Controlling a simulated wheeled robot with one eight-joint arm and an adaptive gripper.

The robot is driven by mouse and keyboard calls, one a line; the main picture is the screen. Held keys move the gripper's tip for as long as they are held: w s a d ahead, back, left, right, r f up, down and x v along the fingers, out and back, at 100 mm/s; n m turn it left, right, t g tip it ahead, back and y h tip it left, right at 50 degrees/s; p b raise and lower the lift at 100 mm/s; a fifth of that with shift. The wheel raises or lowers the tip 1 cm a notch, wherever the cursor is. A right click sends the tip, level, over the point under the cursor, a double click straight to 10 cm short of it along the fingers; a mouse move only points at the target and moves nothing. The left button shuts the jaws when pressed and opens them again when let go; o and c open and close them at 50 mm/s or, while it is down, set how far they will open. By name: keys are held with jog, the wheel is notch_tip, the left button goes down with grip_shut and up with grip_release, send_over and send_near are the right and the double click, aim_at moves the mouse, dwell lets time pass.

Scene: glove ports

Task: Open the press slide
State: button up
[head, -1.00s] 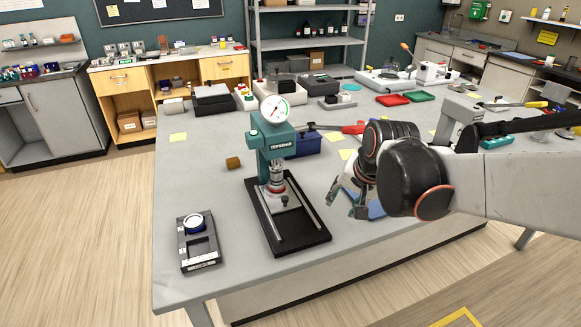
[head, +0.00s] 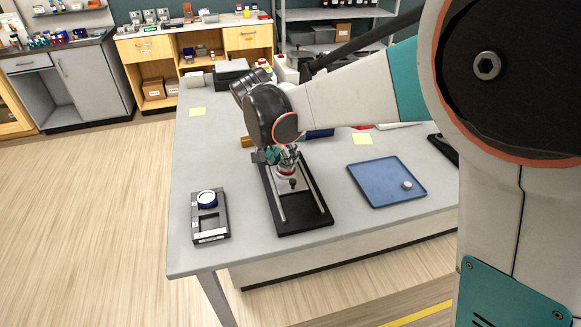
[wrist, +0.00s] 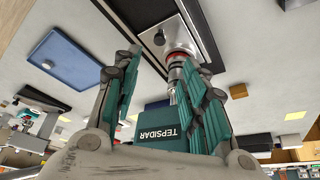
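The press stands on a black base (head: 299,208) with two pale rails. Its slide, a silver plate (head: 284,182) with a small dark knob (head: 293,184), lies between the rails, under the ram. In the wrist view the slide (wrist: 167,22), its knob (wrist: 159,39), the ram (wrist: 176,67) and the teal press head marked TEPSIDAR (wrist: 165,137) show. My gripper (head: 279,158) is at the press, just behind the knob in the head view. In the wrist view its teal fingers (wrist: 161,55) are spread and nothing is between the tips. My arm hides the press head and gauge in the head view.
A blue tray (head: 375,188) with a small round pale piece (head: 407,185) lies right of the press.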

aim_at(293, 181)
jog(key=b+x, duration=0.3)
jog(key=x, duration=1)
jog(key=shift+w+f, duration=0.1)
jog(key=shift+f, duration=0.2)
jog(key=shift+d, duration=0.1)
grip_shut()
